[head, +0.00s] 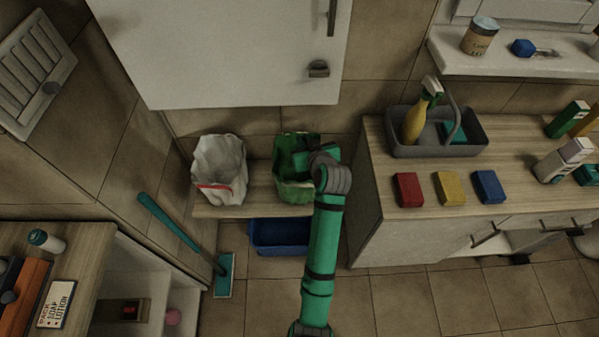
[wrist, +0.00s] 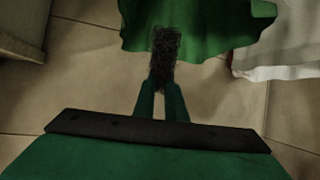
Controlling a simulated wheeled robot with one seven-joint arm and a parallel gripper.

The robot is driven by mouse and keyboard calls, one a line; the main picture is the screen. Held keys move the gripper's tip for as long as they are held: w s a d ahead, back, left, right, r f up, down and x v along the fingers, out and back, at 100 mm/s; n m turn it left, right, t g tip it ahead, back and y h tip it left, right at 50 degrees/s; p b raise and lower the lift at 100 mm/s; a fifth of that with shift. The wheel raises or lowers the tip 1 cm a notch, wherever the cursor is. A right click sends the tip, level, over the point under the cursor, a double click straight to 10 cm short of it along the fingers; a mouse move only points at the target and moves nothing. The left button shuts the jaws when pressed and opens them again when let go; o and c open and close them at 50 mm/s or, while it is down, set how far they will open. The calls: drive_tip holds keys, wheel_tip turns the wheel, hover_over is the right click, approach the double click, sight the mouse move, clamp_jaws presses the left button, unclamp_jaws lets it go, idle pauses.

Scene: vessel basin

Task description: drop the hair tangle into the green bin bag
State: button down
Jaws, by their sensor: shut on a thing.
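The hair tangle (wrist: 163,58) is a dark, fuzzy clump in the wrist view. My gripper (wrist: 162,92) is shut on it, with the green fingers at its near end. The tangle's far part overlaps the green bin bag (wrist: 205,25) in this view; I cannot tell whether it is over the opening. In the head view the green bin bag (head: 287,188) stands open on a low wooden shelf. My arm covers its right side. My gripper (head: 318,158) is at the bag there, and the tangle is hidden.
A white bin bag (head: 219,173) with a red edge stands left of the green one on the shelf (head: 255,176). A blue tub (head: 281,234) is below. A counter (head: 378,158) with a grey caddy (head: 475,137) rises close on the right. A white cabinet (head: 220,50) hangs above.

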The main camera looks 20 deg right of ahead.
drive_tip(key=shift+w+a, duration=0.1)
drive_tip(key=c, duration=1.7)
unclamp_jaws()
drive_tip(key=shift+a, duration=0.1)
drive_tip(key=shift+c, duration=0.2)
drive_tip(key=shift+w, duration=0.15)
drive_tip(key=shift+s+r, duration=0.15)
drive_tip(key=shift+s, duration=0.25)
drive_tip(key=v, duration=1)
